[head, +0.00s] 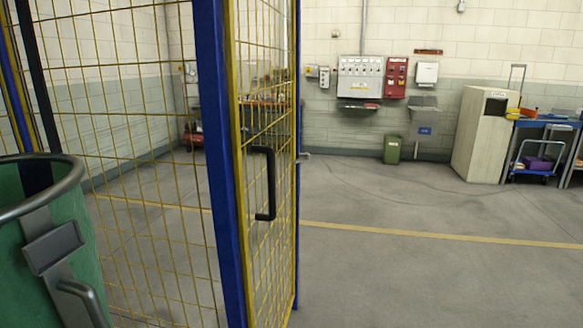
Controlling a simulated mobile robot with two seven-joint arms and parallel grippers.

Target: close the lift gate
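The lift gate (278,185) is a yellow wire-mesh panel with a blue frame, in the middle of the head view. It stands at an angle to the mesh wall on its left, beside a blue post (219,150). A black handle (270,184) sits on the gate's face, and a small grey latch piece (304,157) sticks out from its far edge. I cannot tell from this view how far open the gate is. Neither of my grippers is in view.
A green bin (85,260) with a dark rim stands close at the lower left. Open concrete floor (420,270) with a yellow line lies to the right. A beige cabinet (481,135), a blue cart (538,158) and a small green bin (391,149) stand along the back.

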